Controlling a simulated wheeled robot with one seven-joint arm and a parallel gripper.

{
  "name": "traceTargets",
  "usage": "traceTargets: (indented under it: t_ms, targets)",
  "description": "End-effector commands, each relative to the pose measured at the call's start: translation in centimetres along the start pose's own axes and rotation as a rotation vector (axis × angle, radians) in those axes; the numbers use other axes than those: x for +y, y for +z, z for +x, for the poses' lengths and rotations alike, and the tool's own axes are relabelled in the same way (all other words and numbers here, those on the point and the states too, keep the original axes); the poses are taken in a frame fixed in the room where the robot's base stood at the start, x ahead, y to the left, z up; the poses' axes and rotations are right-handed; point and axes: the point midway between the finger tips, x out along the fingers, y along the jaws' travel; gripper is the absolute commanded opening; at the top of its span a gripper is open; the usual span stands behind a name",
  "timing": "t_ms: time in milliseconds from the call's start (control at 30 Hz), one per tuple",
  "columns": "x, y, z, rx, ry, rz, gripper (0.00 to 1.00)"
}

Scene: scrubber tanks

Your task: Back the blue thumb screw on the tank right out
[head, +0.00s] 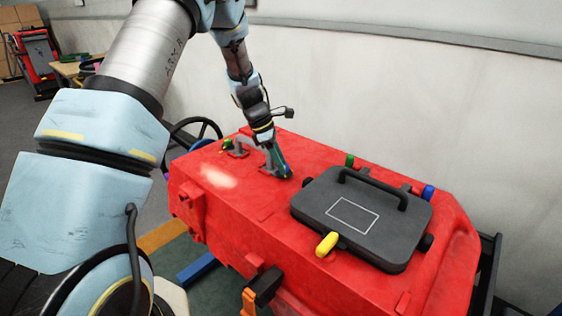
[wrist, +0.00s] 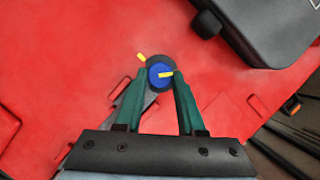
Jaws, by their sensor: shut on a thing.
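The blue thumb screw (wrist: 155,80) shows in the wrist view as a round blue cap with a yellow mark, set in a dark round collar. A second yellow mark sits at the collar's upper left edge. My gripper (wrist: 160,72) has its two green fingers on either side of the screw and is shut on it. In the head view my gripper (head: 284,172) points down at the top of the red tank (head: 240,215), and its fingers mostly hide the screw. I cannot tell how far the screw stands out of its seat.
A dark lid (head: 350,228) with a handle lies on the tank to the right. Around it are a yellow knob (head: 327,244), a green knob (head: 349,160) and another blue knob (head: 428,192). A bracket with a green knob (head: 227,144) stands left of my gripper. A pale wall (head: 370,80) rises behind.

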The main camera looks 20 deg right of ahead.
Motion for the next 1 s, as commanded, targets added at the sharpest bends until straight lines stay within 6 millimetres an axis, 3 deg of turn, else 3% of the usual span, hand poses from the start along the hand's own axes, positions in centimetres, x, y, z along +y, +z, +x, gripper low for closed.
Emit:
traceTargets:
  t_ms: [500, 1000]
  targets:
    - [-0.82, -0.2, 0.29, 0.006, 0.164, -0.419, 0.0]
    - [-0.97, -0.11, 0.43, 0.006, 0.239, -0.598, 0.0]
